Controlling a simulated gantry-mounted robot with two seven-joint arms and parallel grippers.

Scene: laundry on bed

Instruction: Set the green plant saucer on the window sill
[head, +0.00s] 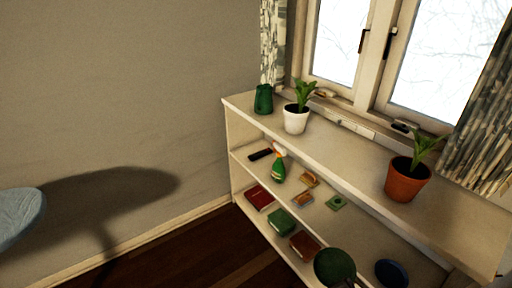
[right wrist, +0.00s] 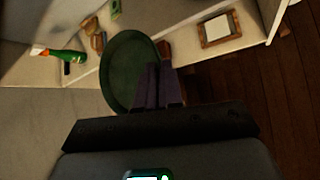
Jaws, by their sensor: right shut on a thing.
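The green plant saucer (head: 335,266) is at the bottom of the head view, in front of the low shelf. It also shows in the right wrist view (right wrist: 125,72), a round dark green dish held by its rim. My right gripper (right wrist: 157,82) is shut on the saucer's edge; in the head view it is mostly out of the picture. The white sill (head: 345,150) is the shelf unit's long top below the window, higher than the saucer. My left gripper is not in view.
On the sill stand a dark green pot (head: 263,100), a white potted plant (head: 296,121) and a terracotta potted plant (head: 407,181). Bare sill lies between the two plants. Lower shelves hold a spray bottle (head: 278,165), several books and a blue dish (head: 391,273).

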